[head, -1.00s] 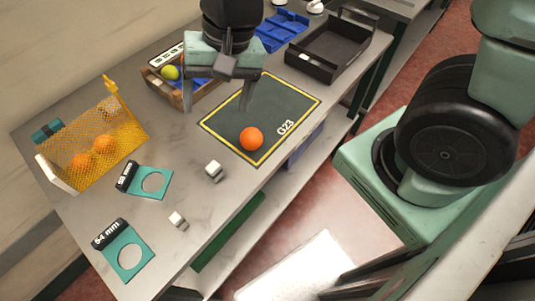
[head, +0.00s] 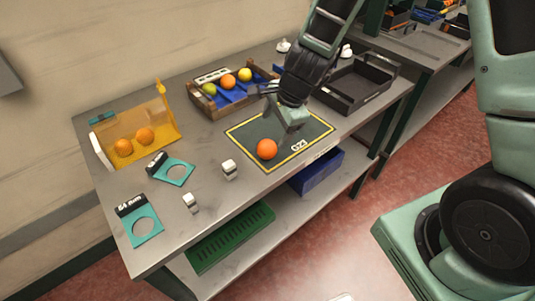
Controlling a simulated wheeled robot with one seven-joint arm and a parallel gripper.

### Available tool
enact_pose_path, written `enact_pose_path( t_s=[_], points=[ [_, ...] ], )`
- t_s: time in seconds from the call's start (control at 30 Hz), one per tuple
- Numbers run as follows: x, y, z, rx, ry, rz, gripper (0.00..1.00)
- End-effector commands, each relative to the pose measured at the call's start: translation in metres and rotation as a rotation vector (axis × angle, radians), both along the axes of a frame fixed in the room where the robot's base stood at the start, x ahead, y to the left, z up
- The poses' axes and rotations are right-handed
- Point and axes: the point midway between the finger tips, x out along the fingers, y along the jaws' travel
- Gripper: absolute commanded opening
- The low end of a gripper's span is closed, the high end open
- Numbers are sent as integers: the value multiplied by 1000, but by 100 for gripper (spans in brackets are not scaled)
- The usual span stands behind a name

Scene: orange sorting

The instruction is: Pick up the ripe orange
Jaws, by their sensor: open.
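My gripper (head: 281,122) is over the mat, just above and to the right of the orange in the picture. It is open, and I see nothing between its fingers. The fingertips are partly hard to make out against the dark mat.
A wooden crate (head: 207,107) at the back holds an orange and yellow-green fruits. A black tray (head: 372,92) stands right of the mat. Teal ring gauges (head: 143,226) and small white blocks (head: 229,167) lie at the left front. A blue bin (head: 317,171) sits on the lower shelf.

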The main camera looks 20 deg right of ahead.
Motion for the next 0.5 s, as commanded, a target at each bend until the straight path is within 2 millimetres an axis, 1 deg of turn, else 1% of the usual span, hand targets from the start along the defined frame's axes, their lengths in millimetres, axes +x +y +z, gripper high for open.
enact_pose_path(
  t_s=[0.03, 0.1, 0.2, 0.43, 0.5],
  points=[
    [3, 1, -14, 0, 3, -2, 77],
    [6, 3, -26, 1, 4, -2, 77],
    [10, 6, -35, 1, 2, 1, 77],
    [12, 8, -46, 1, 1, 1, 77],
    [13, 7, -54, 1, 4, 0, 77]
  ],
)
